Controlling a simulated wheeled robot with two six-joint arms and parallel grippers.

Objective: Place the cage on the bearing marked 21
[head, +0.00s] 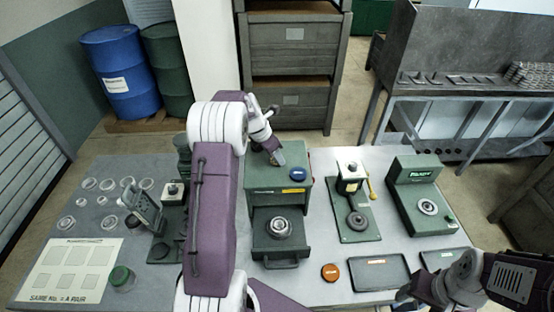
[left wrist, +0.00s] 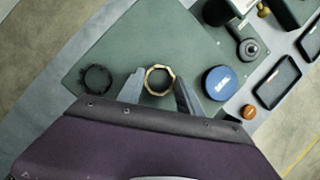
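A brass-coloured ring (left wrist: 158,80), which looks like the cage, is at the fingertips of my left gripper (left wrist: 160,82) over the green machine top. The fingers stand on both sides of it; whether they grip it is unclear. In the head view my left gripper (head: 274,156) reaches down to the green machine (head: 290,172). A metal bearing-like ring (head: 279,228) sits on the machine's lower front platform. I cannot read a 21 on any bearing. My right gripper (head: 420,290) is at the lower right, its fingers unclear.
A black ring (left wrist: 96,78) and a blue disc (left wrist: 220,82) flank the brass ring on the machine top. An orange disc (head: 330,272) and a dark tray (head: 380,272) lie in front. Green devices (head: 420,200) stand right; several clear dishes (head: 148,184) lie left.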

